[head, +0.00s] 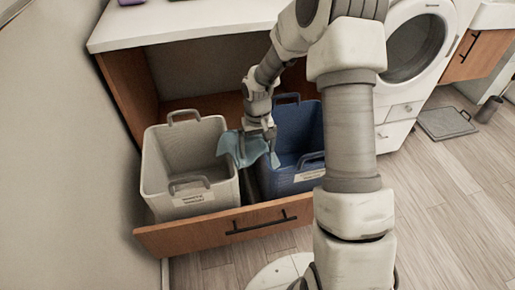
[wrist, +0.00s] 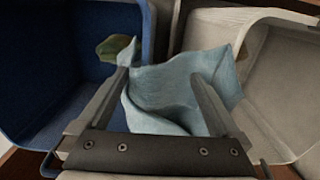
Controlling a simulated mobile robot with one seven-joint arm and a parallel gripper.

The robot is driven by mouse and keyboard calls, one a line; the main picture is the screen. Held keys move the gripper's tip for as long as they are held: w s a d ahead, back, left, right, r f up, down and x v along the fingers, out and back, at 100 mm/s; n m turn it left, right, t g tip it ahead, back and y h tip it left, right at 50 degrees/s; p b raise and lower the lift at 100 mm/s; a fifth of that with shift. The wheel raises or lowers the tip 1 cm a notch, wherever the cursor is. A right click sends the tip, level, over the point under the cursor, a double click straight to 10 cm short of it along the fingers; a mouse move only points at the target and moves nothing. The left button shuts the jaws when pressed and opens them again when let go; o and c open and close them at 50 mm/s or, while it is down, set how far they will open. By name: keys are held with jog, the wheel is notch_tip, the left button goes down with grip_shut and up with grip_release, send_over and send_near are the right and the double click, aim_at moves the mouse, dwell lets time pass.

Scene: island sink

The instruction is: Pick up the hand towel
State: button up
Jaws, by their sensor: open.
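The hand towel (head: 243,146) is a light blue, crumpled cloth. In the head view it lies draped between the white basket and the blue basket, over their neighbouring rims. It also shows in the wrist view (wrist: 170,92), where it spans the space between my fingers. My gripper (head: 261,134) points down at the towel, with the arm reaching in from above. In the wrist view my gripper (wrist: 160,75) is open, with one finger at the towel's left part and the other over its right part. Whether the fingers touch the cloth I cannot tell.
A white basket (head: 153,167) and a blue basket (head: 297,124) stand side by side in a pulled-out wooden drawer (head: 190,237). A white counter (head: 190,20) overhangs behind. A small green-brown object (wrist: 113,46) shows by the blue basket. A front-loading washer (head: 400,110) stands right.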

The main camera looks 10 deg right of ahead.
jog(key=shift+c, duration=0.2)
grip_shut()
notch_tip(320, 180, up, 12)
jog(key=p, duration=0.9)
dwell(0.3)
